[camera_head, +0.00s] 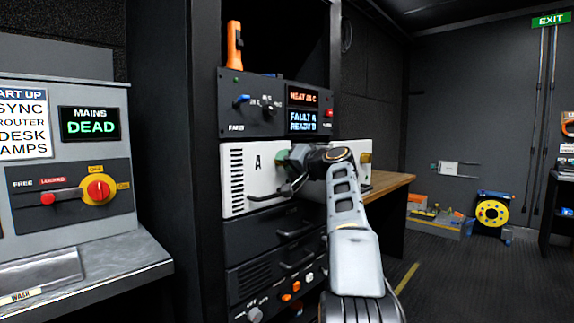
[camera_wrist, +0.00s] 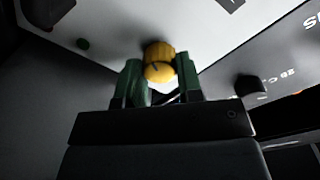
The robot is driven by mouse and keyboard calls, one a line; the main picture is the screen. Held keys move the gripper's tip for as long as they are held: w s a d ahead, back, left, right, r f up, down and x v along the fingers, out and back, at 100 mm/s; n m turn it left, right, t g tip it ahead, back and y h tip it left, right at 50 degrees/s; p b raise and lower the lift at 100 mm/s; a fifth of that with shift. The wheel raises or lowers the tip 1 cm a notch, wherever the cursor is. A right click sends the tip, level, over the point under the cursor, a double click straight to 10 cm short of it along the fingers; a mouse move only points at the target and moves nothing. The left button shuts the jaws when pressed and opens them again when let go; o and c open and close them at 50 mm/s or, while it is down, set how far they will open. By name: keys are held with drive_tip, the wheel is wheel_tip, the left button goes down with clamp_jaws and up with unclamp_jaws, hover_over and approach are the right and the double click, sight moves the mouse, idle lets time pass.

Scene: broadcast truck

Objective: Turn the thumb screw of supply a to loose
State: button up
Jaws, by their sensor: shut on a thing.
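Supply A (camera_head: 234,197) is a white-fronted unit marked "A" in the rack. My gripper (camera_head: 284,157) is at its front, just right of the letter. In the wrist view, my gripper's two green fingers (camera_wrist: 159,75) are shut on a yellow, ribbed thumb screw (camera_wrist: 158,52), one finger on each side. The screw sits against the pale panel and has a dark line on its face. In the head view this screw is hidden behind my gripper. Another yellow screw (camera_head: 366,157) shows at the right end of the white front.
Above is a dark panel (camera_head: 255,115) with knobs and lit displays reading "HEAT" and "FAULT A". An orange torch (camera_head: 234,46) stands on top. Dark drawers with handles (camera_head: 297,229) are below. A wooden desk (camera_head: 390,183) is at the right. The floor beyond is mostly clear.

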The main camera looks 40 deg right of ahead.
idle(0.4)
drive_tip(key=o, duration=0.9)
drive_tip(key=shift+s, duration=0.1)
drive_tip(key=s, duration=0.4)
drive_tip(key=s+d, duration=0.1)
drive_tip(key=s, duration=0.4)
drive_tip(key=s+d+b, duration=0.1)
drive_tip(key=s, duration=0.3)
drive_tip(key=shift+s+r, duration=0.15)
drive_tip(key=shift+s, duration=0.1)
